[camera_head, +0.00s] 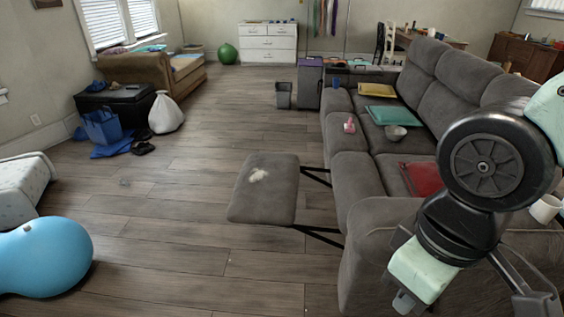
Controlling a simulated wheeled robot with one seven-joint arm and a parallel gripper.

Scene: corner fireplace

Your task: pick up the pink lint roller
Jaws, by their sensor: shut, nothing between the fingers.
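A small pink object (349,125), which looks like the pink lint roller, rests on the grey sofa (402,147) near its front left part. It is too small in the picture for its parts to be clear. My black and mint arm crosses the right side of the picture, in front of the near end of the sofa. Its links run out of the frame, and I cannot make out my gripper or its fingertips. The arm parts in view are well to the right of the pink object and apart from it.
A raised grey footrest (264,205) with a whitish patch juts left from the sofa. The middle floor is clear.

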